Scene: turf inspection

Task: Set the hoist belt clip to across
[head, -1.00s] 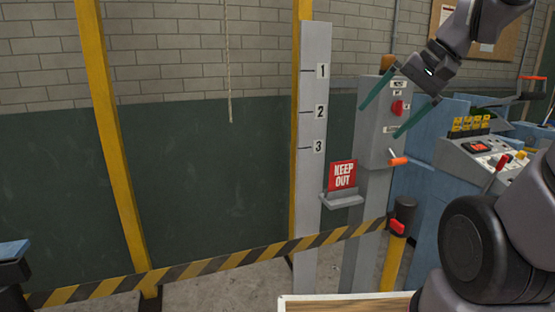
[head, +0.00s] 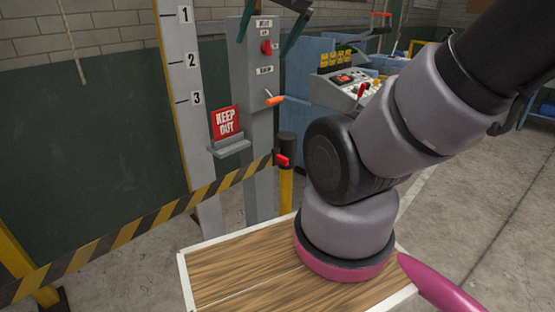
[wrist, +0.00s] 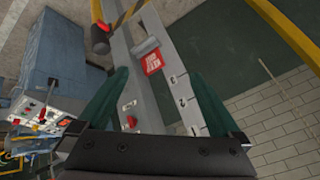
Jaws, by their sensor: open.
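The hoist belt clip (head: 282,160) is a small red piece at the right end of a black-and-yellow striped belt (head: 150,222). It sits at the dark head of a yellow post (head: 286,190), with the belt stretched across from the left. The clip also shows at the top of the wrist view (wrist: 103,25), where its exact seating is too small to tell. My gripper (head: 262,48) is open and empty, its teal fingers in front of the grey control column's upper part, above the clip. Both fingers (wrist: 160,73) show in the wrist view, apart from the clip.
The grey control column (head: 262,120) carries a red switch (head: 267,47) and an orange-handled lever (head: 274,100). A red KEEP OUT sign (head: 226,122) stands on a ledge beside the numbered board (head: 190,125). A blue control console (head: 318,100) stands to the right. A wooden-topped surface (head: 240,270) lies below.

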